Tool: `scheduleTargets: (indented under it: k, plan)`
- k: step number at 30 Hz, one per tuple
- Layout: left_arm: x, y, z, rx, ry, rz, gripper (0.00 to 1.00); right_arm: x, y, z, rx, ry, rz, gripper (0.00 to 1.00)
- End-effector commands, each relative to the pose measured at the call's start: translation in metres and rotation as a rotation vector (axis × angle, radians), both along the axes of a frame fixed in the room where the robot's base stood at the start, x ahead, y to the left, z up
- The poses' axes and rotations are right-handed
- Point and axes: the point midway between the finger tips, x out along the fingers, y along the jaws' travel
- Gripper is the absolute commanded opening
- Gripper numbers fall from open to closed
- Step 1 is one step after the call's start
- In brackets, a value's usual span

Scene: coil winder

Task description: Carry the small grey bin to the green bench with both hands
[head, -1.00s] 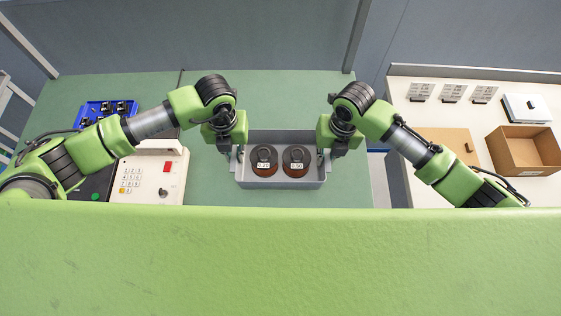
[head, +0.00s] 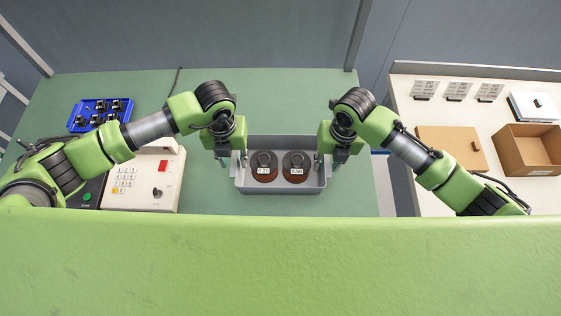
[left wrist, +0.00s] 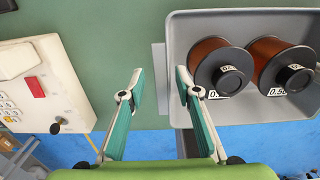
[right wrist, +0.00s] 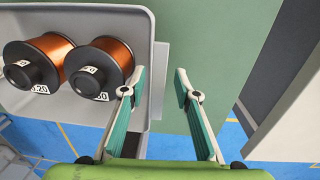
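The small grey bin (head: 281,188) sits level on the green bench (head: 215,200), near its front edge. It holds two dark-flanged spools of copper wire, the left spool (head: 264,160) and the right spool (head: 296,160). My left gripper (left wrist: 160,90) is open at the bin's left end, its fingers either side of a small grey side tab (left wrist: 158,70). My right gripper (right wrist: 160,88) is open at the right end, with the other side tab (right wrist: 160,75) between its fingers. Whether any finger touches the bin cannot be told.
A cream keypad unit (head: 150,185) and a blue tray of black parts (head: 95,113) stand left on the bench. A white table (head: 405,105) at right, across a gap, holds a cardboard box (head: 527,155). The bench behind the bin is clear.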

Motion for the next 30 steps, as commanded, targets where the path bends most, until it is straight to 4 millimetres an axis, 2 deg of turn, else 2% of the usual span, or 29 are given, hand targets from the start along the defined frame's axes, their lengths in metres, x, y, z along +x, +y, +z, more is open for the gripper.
scheduleTargets:
  k: [7,11,24,30]
  plan:
    - [0.0,-0.003,0.001,-0.006,0.0,-0.002,0.3,0.0,0.003,0.001,0.007,-0.001,0.002,0.28]
    - [0.001,-0.003,0.012,-0.009,-0.003,-0.003,0.3,0.0,0.003,0.001,0.008,-0.002,0.002,0.28]
    - [0.0,-0.003,0.098,-0.006,-0.004,-0.003,0.3,0.0,0.004,0.001,0.01,-0.002,0.003,0.28]
    - [0.0,-0.002,0.118,-0.004,-0.001,-0.001,0.3,0.0,0.004,0.002,0.01,-0.002,0.003,0.28]
